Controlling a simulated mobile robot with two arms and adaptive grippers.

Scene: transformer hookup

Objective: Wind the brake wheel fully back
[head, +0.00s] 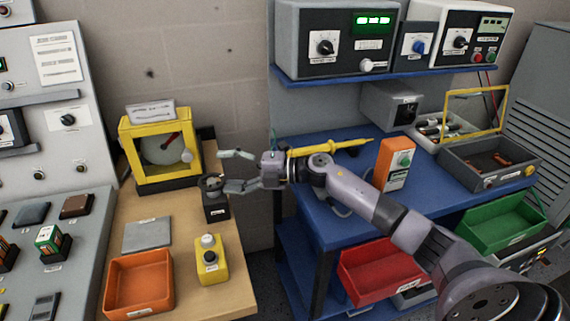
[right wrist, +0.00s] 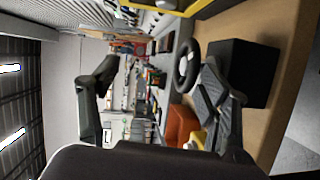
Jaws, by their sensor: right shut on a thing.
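The brake wheel (head: 212,180) is a small dark handwheel on a black box (head: 216,208) on the wooden bench. In the right wrist view the wheel (right wrist: 187,66) is a black ring beside one finger, with its box (right wrist: 245,75) to its right. The lower finger lies at the wheel's edge; the exact contact is hard to see. My left gripper is not in view.
A yellow-framed dial (head: 160,182) with a red pointer stands behind the wheel. A grey plate (head: 147,234), an orange tray (head: 140,308) and a yellow button box (head: 208,262) are nearby on the bench. A blue workbench (head: 340,225) with a yellow probe (head: 330,148) is at right, beyond a gap.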

